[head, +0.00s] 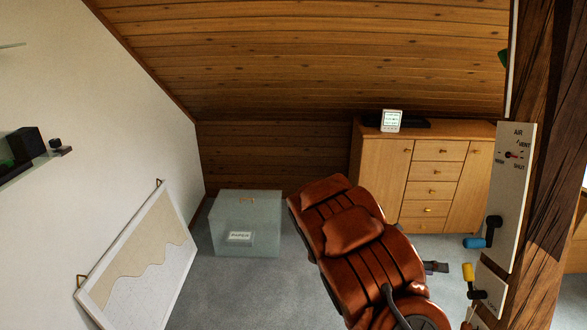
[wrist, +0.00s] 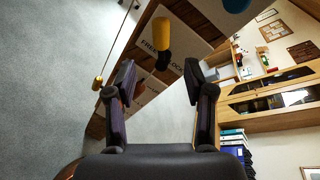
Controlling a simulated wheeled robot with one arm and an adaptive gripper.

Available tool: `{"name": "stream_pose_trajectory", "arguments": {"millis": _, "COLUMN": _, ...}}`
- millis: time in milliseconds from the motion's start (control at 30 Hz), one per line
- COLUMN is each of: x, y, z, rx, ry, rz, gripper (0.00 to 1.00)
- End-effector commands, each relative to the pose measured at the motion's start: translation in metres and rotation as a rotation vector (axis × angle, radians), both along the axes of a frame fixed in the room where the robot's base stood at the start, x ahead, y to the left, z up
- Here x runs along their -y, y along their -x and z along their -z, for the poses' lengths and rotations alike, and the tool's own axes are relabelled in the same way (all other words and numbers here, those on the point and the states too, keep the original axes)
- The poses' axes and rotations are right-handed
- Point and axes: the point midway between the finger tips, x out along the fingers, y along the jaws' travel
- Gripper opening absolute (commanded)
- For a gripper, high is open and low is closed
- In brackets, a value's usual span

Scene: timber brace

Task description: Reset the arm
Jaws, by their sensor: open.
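My gripper (wrist: 160,82) is open in the wrist view, its two dark fingers well apart with nothing between them. Past the fingertips a yellow handle (wrist: 162,38) hangs in front of a white lettered panel (wrist: 180,62), apart from the fingers. In the head view the dark tip of my gripper (head: 437,267) shows at the lower right, left of the yellow handle (head: 468,272). The rest of my gripper is hidden there.
A timber post (head: 545,190) carries a white panel (head: 513,185) with a blue-handled lever (head: 478,242). Behind stand a wooden cabinet (head: 392,165) and a grey-green box (head: 262,215). A framed board (head: 140,262) leans on the left wall. Some carpet (head: 230,290) is clear.

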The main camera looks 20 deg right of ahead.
Motion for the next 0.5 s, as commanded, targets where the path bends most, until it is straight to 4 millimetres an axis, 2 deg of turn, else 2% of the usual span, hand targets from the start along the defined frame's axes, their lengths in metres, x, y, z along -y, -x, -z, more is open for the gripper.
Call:
{"name": "stream_pose_trajectory", "arguments": {"millis": 133, "x": -0.002, "y": 0.004, "z": -0.005, "rx": 0.031, "ry": 0.002, "rz": 0.019, "gripper": 0.53}}
{"name": "stream_pose_trajectory", "arguments": {"millis": 233, "x": -0.007, "y": 0.014, "z": -0.016, "rx": 0.109, "ry": 0.007, "rz": 0.071, "gripper": 0.53}}
{"name": "stream_pose_trajectory", "arguments": {"millis": 500, "x": -0.041, "y": 0.062, "z": -0.052, "rx": 0.469, "ry": 0.018, "rz": 0.317, "gripper": 0.53}}
